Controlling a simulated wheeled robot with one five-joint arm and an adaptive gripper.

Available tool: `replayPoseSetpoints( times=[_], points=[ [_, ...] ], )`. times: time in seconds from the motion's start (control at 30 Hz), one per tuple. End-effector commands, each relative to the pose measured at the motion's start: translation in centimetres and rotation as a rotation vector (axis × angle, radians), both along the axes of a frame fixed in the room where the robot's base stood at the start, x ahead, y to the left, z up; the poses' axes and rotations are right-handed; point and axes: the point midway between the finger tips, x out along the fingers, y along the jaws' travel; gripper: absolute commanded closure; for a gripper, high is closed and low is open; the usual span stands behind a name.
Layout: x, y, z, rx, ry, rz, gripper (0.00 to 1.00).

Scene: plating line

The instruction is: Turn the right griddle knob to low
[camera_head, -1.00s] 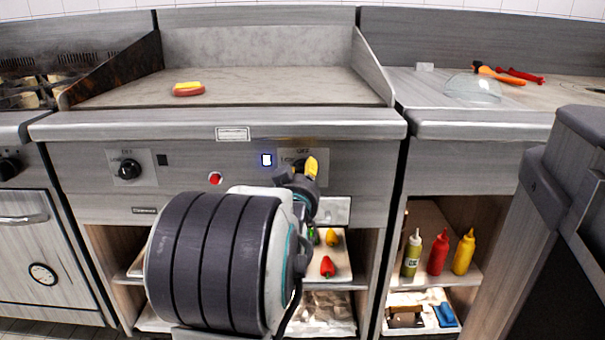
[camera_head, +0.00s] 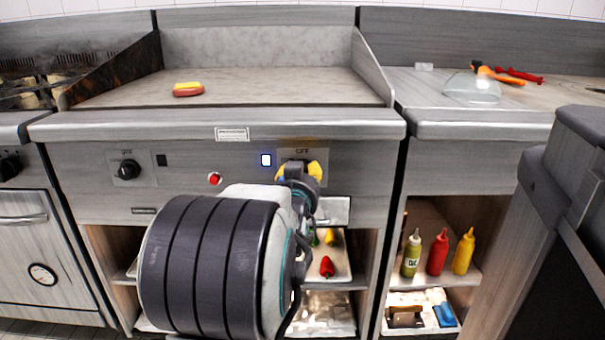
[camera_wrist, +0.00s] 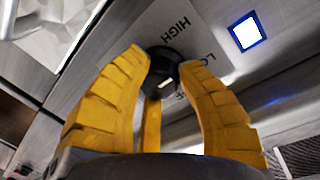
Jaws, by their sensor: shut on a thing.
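The right griddle knob (camera_wrist: 164,66) is a dark round knob on the griddle's front panel. In the wrist view my gripper (camera_wrist: 166,68) has its yellow fingers around the knob, touching it from both sides. The label plate (camera_wrist: 178,36) behind it reads HIGH, and part of LOW shows beside the knob. In the head view my gripper (camera_head: 300,172) is at the right label plate (camera_head: 314,153), and my wrist hides the knob. OFF shows above it.
A lit blue-white indicator (camera_head: 266,160) and a red button (camera_head: 214,179) lie left of my gripper. The left knob (camera_head: 128,169) is farther left. A pan handle or bar (camera_head: 334,212) and an open shelf with peppers (camera_head: 327,267) are below.

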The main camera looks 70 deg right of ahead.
Motion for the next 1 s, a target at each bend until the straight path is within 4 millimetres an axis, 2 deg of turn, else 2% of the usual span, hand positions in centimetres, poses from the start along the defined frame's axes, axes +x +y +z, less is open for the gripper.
replayPoseSetpoints(
  times=[0.03, 0.2, 0.23, 0.5, 0.8, 1.0],
  points=[
    [0.1, -0.1, 0.7, -0.017, -0.004, 0.001, 0.99],
    [0.1, -0.1, 0.7, -0.018, -0.003, 0.002, 0.99],
    [0.1, -0.1, 0.7, -0.018, -0.003, 0.002, 0.64],
    [0.1, -0.1, 0.4, -0.011, 0.0, 0.001, 0.4],
    [0.0, 0.1, 0.3, -0.007, 0.001, 0.001, 0.39],
    [-0.3, 1.8, 0.4, -0.007, 0.0, 0.001, 0.39]
  ],
)
